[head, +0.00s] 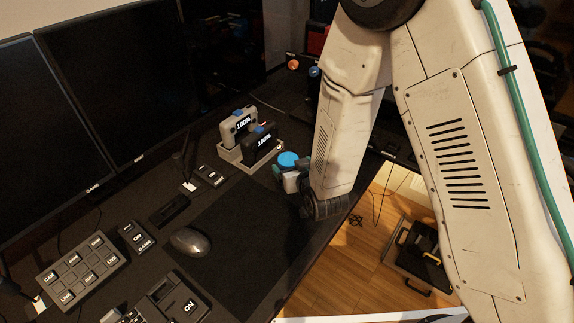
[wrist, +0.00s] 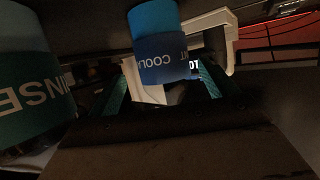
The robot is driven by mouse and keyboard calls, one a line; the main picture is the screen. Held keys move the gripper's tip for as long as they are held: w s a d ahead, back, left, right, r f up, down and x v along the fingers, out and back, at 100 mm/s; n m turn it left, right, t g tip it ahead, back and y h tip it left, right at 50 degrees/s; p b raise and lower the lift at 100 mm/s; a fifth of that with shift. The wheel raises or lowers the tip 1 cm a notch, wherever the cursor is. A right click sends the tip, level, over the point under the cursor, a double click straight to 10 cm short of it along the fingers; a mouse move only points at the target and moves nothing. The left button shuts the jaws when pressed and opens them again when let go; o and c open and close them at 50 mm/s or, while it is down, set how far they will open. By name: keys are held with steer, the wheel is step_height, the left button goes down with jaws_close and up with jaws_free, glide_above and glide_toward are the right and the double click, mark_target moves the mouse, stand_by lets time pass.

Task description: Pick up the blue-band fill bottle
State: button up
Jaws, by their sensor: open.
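The blue-band fill bottle (wrist: 162,58) shows in the wrist view with a light blue top and a darker blue band with partly hidden white lettering. It stands in line with the gap of my gripper (wrist: 168,88), whose teal-edged fingers are spread to either side. I cannot tell how deep the bottle is between them. In the head view a round light blue top (head: 288,159) shows beside my gripper (head: 293,183) near the desk's right edge. My wrist hides much of what is below.
A teal-banded bottle (wrist: 30,105) lettered "INSE" is close at the left of the wrist view. In the head view, a charger with two battery packs (head: 240,128) stands left of my gripper. A mouse (head: 190,241) and dark mat (head: 245,225) lie nearer.

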mark_target(288, 163)
steer(key=shift+a+x, duration=0.2)
steer(key=shift+x, duration=1.7)
steer(key=shift+s+f, duration=0.15)
steer(key=c, duration=1.2)
steer(key=shift+c, duration=0.2)
